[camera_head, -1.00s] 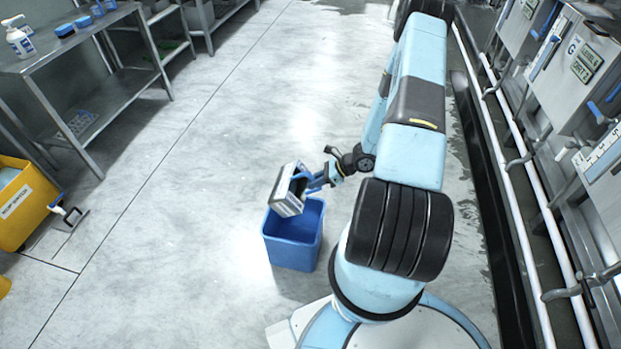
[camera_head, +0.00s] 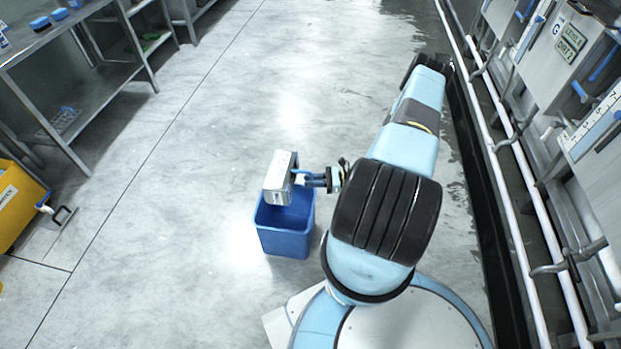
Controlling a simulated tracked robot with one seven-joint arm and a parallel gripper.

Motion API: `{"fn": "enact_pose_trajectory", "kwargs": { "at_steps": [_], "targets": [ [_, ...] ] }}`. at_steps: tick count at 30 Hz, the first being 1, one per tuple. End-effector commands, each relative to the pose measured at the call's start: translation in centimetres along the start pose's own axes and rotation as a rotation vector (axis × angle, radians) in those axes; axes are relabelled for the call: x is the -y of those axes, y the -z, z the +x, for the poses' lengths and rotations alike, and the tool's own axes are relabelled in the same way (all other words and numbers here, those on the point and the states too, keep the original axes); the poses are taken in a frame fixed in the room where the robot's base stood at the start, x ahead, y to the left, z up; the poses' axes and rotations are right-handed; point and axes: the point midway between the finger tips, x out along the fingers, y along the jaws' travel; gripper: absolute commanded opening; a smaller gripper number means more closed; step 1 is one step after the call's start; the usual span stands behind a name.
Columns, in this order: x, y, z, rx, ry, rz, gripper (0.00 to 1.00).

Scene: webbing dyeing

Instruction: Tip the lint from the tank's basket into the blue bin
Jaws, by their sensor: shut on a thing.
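The basket (camera_head: 280,176) is a pale metal box, tipped over above the blue bin (camera_head: 283,240). Its closed side faces up toward the camera, and its mouth is hidden. My gripper (camera_head: 304,179) is shut on the basket at its right side, on what looks like its blue handle. The blue bin stands upright on the floor, and the basket covers part of its opening. I see no lint in the basket or in the visible inside of the bin.
The tanks (camera_head: 570,45) line the right side, with white pipes (camera_head: 510,180) and a dark gutter before them. A steel table (camera_head: 70,100) stands at the upper left, and a yellow mop bucket (camera_head: 18,208) at the left edge. The floor between is clear.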

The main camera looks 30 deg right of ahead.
Motion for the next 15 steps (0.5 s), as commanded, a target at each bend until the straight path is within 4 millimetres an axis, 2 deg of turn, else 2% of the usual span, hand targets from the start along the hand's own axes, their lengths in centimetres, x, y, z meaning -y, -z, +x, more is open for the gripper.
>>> {"fn": "enact_pose_trajectory", "kwargs": {
  "at_steps": [15],
  "targets": [
    [0.1,3.5,0.8,0.276,0.002,-0.054,0.00]
  ]
}}
